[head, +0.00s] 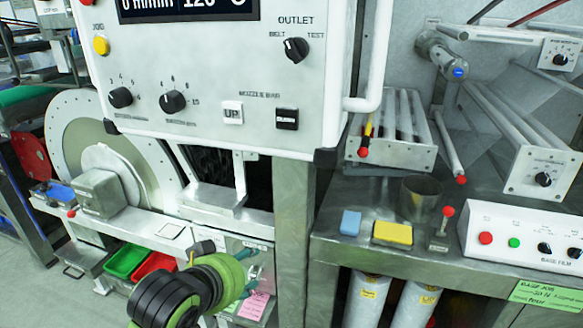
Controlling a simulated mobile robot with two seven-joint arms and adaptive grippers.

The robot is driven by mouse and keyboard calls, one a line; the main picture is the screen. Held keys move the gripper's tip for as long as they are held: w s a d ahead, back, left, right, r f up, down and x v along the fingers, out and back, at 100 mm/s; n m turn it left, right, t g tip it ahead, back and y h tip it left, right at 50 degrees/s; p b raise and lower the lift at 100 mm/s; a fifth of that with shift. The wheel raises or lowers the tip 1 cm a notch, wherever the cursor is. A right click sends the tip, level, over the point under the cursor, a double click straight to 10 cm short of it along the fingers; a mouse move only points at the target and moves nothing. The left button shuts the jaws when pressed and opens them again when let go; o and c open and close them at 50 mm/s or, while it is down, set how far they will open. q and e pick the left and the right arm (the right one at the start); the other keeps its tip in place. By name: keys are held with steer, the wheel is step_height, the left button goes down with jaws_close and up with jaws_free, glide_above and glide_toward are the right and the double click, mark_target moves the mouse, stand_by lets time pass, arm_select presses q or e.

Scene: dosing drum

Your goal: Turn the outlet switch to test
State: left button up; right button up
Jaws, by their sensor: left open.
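The outlet switch (296,48) is a black rotary knob at the upper right of the white control panel (220,75). It has BELT printed at its upper left and TEST at its upper right. Its white mark seems to point up and left, towards BELT. My left gripper (250,270) is at the lower middle, below the panel and well apart from the switch. Its fingers are open, and I see nothing between them. The black and green wrist hides part of it. My right gripper is out of view.
Two other black knobs (172,101), an UP button (232,112) and a DOWN button (287,119) sit lower on the panel. A white handle rail (372,60) runs along its right side. A metal bench (330,250) with blue and yellow blocks stands at the right.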

mark_target(292, 54)
arm_select(q)
steer(key=s+d+r+m+t+h, duration=0.1)
steer(key=d+r+t, duration=0.1)
steer(key=r, duration=1)
steer(key=s+d+r+t, duration=0.2)
steer(key=d+r+t, duration=0.1)
steer(key=r, duration=1)
steer(key=s+d+r+m+t+h, duration=0.1)
steer(key=d+r+t, duration=0.1)
steer(key=r, duration=1)
steer(key=p+x, duration=0.3)
steer(key=x, duration=0.2)
steer(key=shift+w, duration=0.25)
steer(key=shift+w+d, duration=0.25)
steer(key=shift+w, duration=0.15)
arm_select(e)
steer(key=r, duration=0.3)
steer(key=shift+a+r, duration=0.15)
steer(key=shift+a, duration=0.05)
arm_select(q)
steer(key=shift+f, duration=0.1)
jaws_close()
